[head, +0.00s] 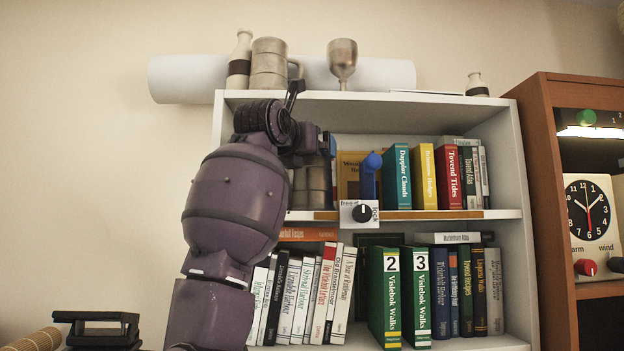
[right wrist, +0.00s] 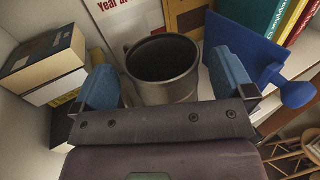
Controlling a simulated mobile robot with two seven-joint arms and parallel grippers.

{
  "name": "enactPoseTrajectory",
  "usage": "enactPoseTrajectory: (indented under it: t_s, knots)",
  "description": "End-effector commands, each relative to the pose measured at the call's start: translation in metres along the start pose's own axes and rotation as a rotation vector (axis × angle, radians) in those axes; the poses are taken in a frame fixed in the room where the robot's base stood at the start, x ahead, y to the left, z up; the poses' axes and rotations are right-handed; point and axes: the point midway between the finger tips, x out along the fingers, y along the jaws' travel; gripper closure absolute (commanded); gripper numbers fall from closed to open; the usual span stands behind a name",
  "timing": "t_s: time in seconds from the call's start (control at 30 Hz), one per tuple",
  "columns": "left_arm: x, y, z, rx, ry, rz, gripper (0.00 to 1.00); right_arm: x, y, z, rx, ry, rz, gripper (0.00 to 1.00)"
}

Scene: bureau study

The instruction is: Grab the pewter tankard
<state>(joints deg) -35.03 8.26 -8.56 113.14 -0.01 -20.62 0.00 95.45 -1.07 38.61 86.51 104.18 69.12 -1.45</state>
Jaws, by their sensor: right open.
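A grey metal tankard (head: 312,186) stands on the bookcase's upper shelf, partly hidden behind my right arm. In the right wrist view the tankard (right wrist: 163,72) shows its open dark mouth, and I see no handle there. My right gripper (right wrist: 165,84) is open, with one blue-padded finger on each side of the tankard; I cannot tell whether either pad touches it. A second, similar metal tankard (head: 268,64) with a side handle stands on top of the bookcase. My left gripper is not in view.
A blue knobbed piece (right wrist: 242,55) stands close to the right finger; it also shows in the head view (head: 369,178). Stacked books (right wrist: 42,65) lie left of the gripper. A goblet (head: 342,60) and a bottle (head: 240,58) stand on the bookcase top (head: 380,97).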

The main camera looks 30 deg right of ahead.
Motion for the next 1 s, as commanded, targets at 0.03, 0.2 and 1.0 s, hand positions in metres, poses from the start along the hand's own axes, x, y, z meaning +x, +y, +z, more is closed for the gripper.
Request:
enactPoseTrajectory:
  t_s: [0.03, 0.2, 1.0]
  knots:
    - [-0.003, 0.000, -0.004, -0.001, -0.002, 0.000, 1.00, 0.009, 0.000, 0.001, -0.002, 0.002, -0.003, 0.00]
    - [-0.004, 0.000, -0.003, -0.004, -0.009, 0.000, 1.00, 0.025, 0.000, 0.000, -0.002, 0.001, -0.001, 0.00]
    - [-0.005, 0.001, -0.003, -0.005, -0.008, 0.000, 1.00, 0.025, 0.000, 0.000, 0.000, -0.001, -0.001, 0.71]
